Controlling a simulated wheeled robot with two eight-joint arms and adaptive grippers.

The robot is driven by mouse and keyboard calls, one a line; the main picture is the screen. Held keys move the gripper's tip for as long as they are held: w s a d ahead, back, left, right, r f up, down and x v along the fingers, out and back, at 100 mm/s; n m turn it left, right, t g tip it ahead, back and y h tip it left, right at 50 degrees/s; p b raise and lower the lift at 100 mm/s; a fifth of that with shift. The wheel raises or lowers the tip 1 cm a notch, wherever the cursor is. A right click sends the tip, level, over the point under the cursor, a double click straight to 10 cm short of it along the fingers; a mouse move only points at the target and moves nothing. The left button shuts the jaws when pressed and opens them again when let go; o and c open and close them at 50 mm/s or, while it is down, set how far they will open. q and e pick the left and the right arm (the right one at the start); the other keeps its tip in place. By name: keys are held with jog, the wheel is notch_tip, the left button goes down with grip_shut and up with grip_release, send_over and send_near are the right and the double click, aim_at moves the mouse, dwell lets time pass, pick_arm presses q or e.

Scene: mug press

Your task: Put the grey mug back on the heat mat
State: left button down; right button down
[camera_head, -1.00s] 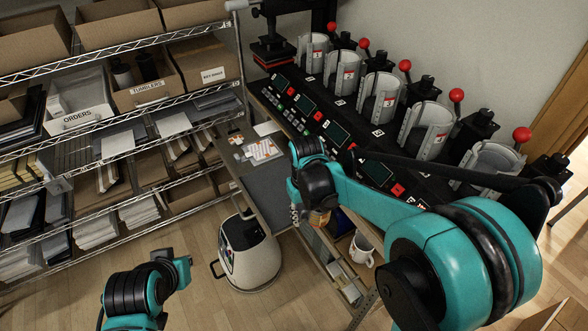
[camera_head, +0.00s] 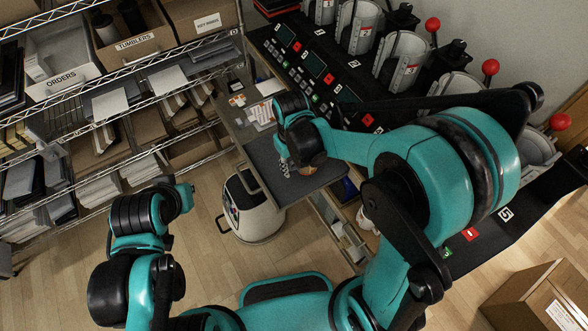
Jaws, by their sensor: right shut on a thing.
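My right gripper (camera_head: 287,168) is over the dark grey bench top (camera_head: 326,178), below its black and teal wrist. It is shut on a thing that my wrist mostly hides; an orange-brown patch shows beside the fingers. I cannot make out the grey mug for certain. I cannot tell the heat mat apart from the dark bench top. My left arm (camera_head: 150,212) is bent over the floor at the left, and its fingers do not show.
A row of mug presses (camera_head: 408,55) with red-knobbed levers stands behind the bench. A white and black canister (camera_head: 252,208) stands on the floor under the bench. Wire shelves (camera_head: 110,112) with boxes are at the left. A cardboard box (camera_head: 540,300) is lower right. A white mug (camera_head: 366,219) is partly hidden below.

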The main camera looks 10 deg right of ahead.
jog(key=shift+f, duration=1.25)
jog(key=shift+f+b, duration=0.15)
jog(key=shift+b, duration=0.25)
jog(key=c, duration=1.1)
grip_release()
